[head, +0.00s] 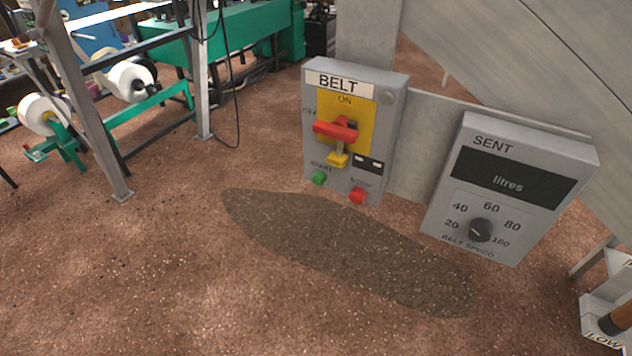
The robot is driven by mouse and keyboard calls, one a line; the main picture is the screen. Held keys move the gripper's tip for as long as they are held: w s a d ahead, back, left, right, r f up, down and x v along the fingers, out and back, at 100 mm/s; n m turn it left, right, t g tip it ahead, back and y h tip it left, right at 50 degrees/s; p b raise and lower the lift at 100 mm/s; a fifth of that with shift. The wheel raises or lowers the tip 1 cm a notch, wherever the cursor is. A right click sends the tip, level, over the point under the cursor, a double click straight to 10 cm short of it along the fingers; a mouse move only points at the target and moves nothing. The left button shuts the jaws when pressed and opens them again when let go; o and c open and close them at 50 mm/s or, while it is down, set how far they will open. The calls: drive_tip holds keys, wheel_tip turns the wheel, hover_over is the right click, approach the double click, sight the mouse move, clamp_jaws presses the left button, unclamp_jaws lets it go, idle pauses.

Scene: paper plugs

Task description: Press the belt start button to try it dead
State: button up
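The grey BELT box (393,130) is mounted upright at the centre right in the head view. Its green start button (318,179) is at the lower left of its face, and a red stop button (357,196) is at the lower right. Above them a red switch handle (335,131) lies roughly crosswise on a yellow plate (361,110), its left end near the OFF marking; ON is printed above. A small yellow piece, perhaps a padlock, (338,159) hangs below the handle. My gripper is not in view.
A grey SENT box (560,160) with a dark "litres" display and a belt speed knob (480,230) stands right of the BELT box. Metal legs and green machinery (235,35) fill the upper left. The brown floor in front is clear.

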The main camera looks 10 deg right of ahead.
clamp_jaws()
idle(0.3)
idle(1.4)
